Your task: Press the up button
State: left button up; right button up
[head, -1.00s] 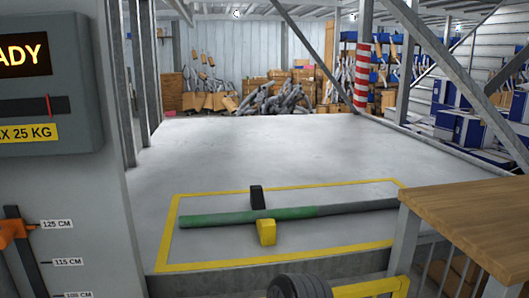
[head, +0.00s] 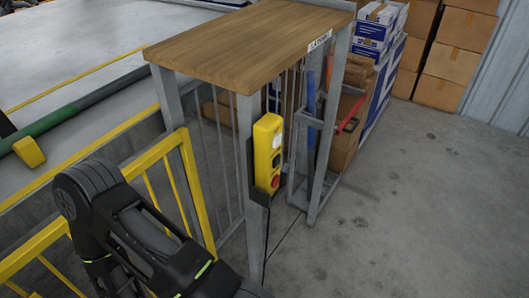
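A yellow push-button box (head: 267,152) hangs upright in a dark holder on the front leg of a wooden-topped stand, near the middle of the head view. On its face are a pale button (head: 277,141) near the top, a dark button (head: 276,160) below it and a red button (head: 275,181) at the bottom. Any markings are too small to read, so I cannot tell which is up. A black arm of mine shows at lower left, apart from the box. Neither gripper's fingertips are in view.
The wooden top (head: 240,45) overhangs above the box. A yellow railing (head: 182,185) stands left of it. A metal rack (head: 318,150) is close behind on the right, with cardboard boxes (head: 455,50) farther back. The floor at right is clear.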

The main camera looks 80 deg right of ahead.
aim_at(277, 140)
jog(key=z, duration=2.65)
